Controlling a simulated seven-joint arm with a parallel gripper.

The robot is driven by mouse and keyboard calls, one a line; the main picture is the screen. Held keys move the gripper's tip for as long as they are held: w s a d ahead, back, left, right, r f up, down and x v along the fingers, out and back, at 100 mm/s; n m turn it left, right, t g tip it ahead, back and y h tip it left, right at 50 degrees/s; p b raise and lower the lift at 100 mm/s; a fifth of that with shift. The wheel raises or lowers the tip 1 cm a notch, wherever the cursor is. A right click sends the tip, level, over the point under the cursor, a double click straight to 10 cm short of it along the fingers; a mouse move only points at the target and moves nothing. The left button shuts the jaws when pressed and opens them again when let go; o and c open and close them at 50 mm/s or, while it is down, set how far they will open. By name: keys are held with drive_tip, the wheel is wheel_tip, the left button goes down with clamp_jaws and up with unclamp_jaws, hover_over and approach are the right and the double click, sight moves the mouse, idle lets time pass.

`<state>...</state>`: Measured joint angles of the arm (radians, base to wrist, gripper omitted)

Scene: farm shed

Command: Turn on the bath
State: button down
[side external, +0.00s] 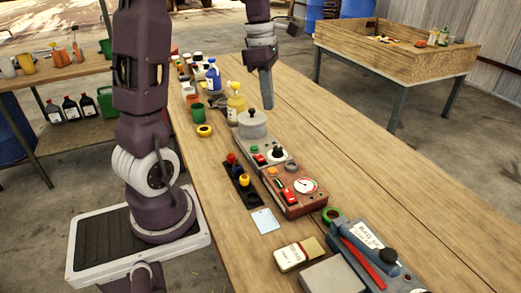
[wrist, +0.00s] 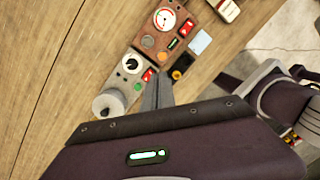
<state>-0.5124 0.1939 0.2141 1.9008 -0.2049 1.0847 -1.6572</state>
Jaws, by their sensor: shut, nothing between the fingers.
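A grey-green unit (side external: 247,152), likely the bath, stands on the long wooden table. It carries a grey lidded pot (side external: 252,124), a green button (side external: 254,149), a red switch (side external: 260,159) and a black knob on a white dial (side external: 277,153). In the wrist view, the pot (wrist: 108,103), knob (wrist: 132,63), red switch (wrist: 148,75) and green button (wrist: 138,87) also show. My gripper (side external: 267,104) is shut and empty, pointing down above the table beyond the pot. In the wrist view, its fingers (wrist: 157,97) appear close beside the red switch. The switch's position is too small to tell.
A brown unit (side external: 295,194) with a gauge and red switch adjoins the bath. A black strip with red and yellow knobs (side external: 243,182) lies beside it. Bottles, including a yellow one (side external: 236,104), stand behind.

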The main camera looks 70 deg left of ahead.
sight(261, 159)
drive_tip(key=a+f+n, duration=0.5)
drive_tip(key=a+n, duration=0.2)
drive_tip(key=shift+a+n+g+h, duration=0.25)
drive_tip(key=shift+n+g+h, duration=0.05)
drive_tip(key=shift+g+h, duration=0.1)
drive_tip(key=d+f, duration=0.1)
drive_tip(key=f, duration=0.3)
drive_tip(key=d+f, duration=0.1)
drive_tip(key=f, duration=0.8)
drive_tip(key=shift+d+f, duration=0.4)
drive_tip(key=shift+d+f+y, duration=0.45)
drive_tip(key=shift+y, duration=0.25)
drive_tip(key=shift+d+f+y, duration=0.1)
drive_tip(key=shift+y, duration=0.4)
